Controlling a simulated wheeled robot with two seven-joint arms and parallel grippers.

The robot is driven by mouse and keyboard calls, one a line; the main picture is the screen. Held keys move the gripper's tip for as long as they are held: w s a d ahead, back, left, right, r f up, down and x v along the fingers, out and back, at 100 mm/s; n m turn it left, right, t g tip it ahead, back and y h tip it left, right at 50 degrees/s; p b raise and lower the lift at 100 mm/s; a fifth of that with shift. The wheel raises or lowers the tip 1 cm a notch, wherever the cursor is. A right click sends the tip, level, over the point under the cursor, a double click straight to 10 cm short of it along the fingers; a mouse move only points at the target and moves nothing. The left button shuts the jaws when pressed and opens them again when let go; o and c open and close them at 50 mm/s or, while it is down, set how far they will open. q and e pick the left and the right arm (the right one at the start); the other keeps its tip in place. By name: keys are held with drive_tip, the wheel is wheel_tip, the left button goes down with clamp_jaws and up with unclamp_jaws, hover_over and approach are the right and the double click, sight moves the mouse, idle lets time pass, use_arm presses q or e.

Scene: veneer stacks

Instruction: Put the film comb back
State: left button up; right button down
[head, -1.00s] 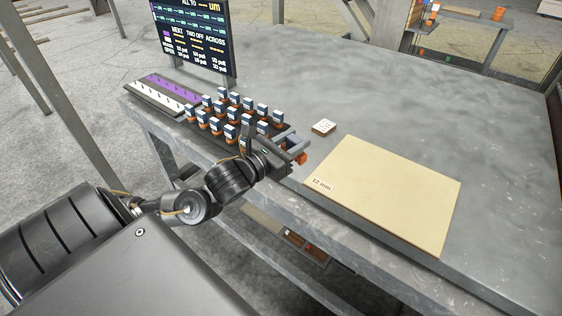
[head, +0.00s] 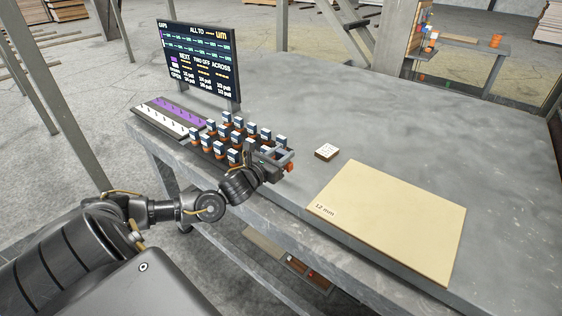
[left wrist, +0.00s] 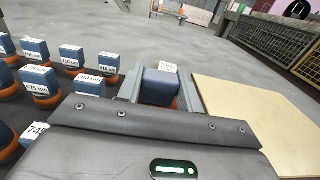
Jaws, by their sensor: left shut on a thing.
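My left gripper (head: 283,158) is shut on a film comb, a small dark blue block with orange at its lower part. In the left wrist view the held film comb (left wrist: 160,88) sits between the two grey fingers (left wrist: 163,92). In the head view the fingers mostly hide it. The gripper is at the right end of the rack of similar blue and orange blocks (head: 233,157), close to the last ones. Whether the held comb touches the rack or table cannot be told. Several labelled blocks (left wrist: 72,55) stand left of the gripper in the wrist view. My right gripper is not in view.
A strip with purple and white rows (head: 170,117) lies left of the rack, below a dark display (head: 202,62). A small white-topped tile (head: 326,151) and a pale 12 mm panel (head: 395,215) lie to the right. The grey table (head: 390,115) behind is clear.

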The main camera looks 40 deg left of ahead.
sight(281, 156)
use_arm(q)
drive_tip(key=shift+w+a+f, duration=0.5)
drive_tip(key=shift+w+f, duration=0.05)
drive_tip(key=shift+f, duration=0.25)
drive_tip(key=shift+w+a+f, duration=0.15)
drive_tip(key=shift+w+f, duration=0.05)
drive_tip(key=shift+f, duration=0.15)
wheel_tip(281, 156, down, 3)
drive_tip(key=shift+w+p, duration=0.1)
drive_tip(key=shift+p, duration=0.45)
drive_tip(key=shift+f, duration=0.1)
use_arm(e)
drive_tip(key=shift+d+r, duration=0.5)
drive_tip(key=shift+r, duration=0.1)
use_arm(q)
drive_tip(key=shift+f, duration=0.1)
drive_tip(key=shift+f, duration=0.15)
drive_tip(key=o, duration=1.1)
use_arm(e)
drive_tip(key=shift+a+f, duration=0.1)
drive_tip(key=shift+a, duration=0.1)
